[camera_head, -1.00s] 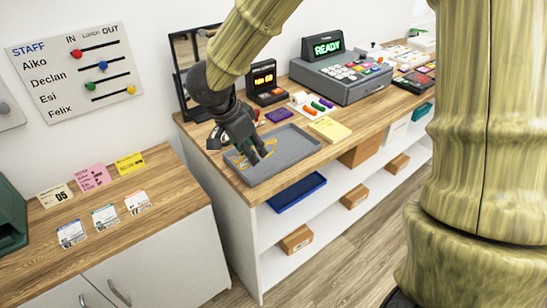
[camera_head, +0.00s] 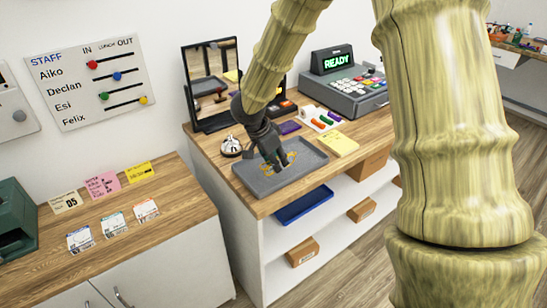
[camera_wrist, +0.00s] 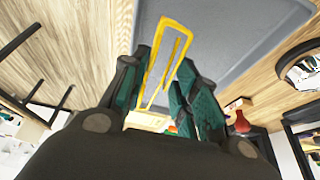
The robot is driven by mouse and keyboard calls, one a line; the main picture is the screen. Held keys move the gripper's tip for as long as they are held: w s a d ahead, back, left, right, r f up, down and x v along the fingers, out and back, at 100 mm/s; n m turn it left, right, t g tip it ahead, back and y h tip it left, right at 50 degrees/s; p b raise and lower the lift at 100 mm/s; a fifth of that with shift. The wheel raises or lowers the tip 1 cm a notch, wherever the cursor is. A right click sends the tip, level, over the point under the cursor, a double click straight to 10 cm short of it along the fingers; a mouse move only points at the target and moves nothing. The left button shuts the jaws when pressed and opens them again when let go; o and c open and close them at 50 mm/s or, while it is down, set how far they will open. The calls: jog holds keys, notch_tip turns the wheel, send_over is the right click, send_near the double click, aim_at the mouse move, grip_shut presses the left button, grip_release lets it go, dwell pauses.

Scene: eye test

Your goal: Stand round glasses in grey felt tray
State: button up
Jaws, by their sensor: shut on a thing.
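The grey tray (camera_head: 305,168) lies on the wooden counter; its grey surface also shows in the wrist view (camera_wrist: 235,30). My gripper (camera_head: 282,164) points down over the middle of the tray. In the wrist view, its dark green fingers (camera_wrist: 165,82) are closed on a yellow-framed pair of glasses (camera_wrist: 151,62). The frame sticks out beyond the fingertips and looks long and narrow from this angle, so I cannot tell that it is round. In the head view only thin yellow lines show around the fingers. I cannot tell whether the glasses touch the tray.
A small bell-like object (camera_head: 231,146) stands left of the tray, with a mirror (camera_head: 210,85) behind. A yellow note pad (camera_head: 338,145), colored markers (camera_head: 320,119) and a cash register (camera_head: 350,92) stand to the right. A blue tray (camera_head: 303,205) is on the shelf below.

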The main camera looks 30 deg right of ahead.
jog(key=w, duration=0.1)
jog(key=w+d, duration=0.1)
jog(key=w+p, duration=0.1)
jog(key=w, duration=0.1)
jog(key=shift+w+d+f, duration=0.1)
jog(key=shift+d+f, duration=0.15)
jog(key=shift+d, duration=0.1)
jog(key=shift+f+p, duration=0.4)
jog(key=shift+f, duration=1.3)
jog(key=shift+f, duration=0.1)
jog(key=o, duration=0.8)
jog(key=b+v, duration=0.1)
jog(key=v, duration=1.1)
jog(key=shift+d, duration=0.1)
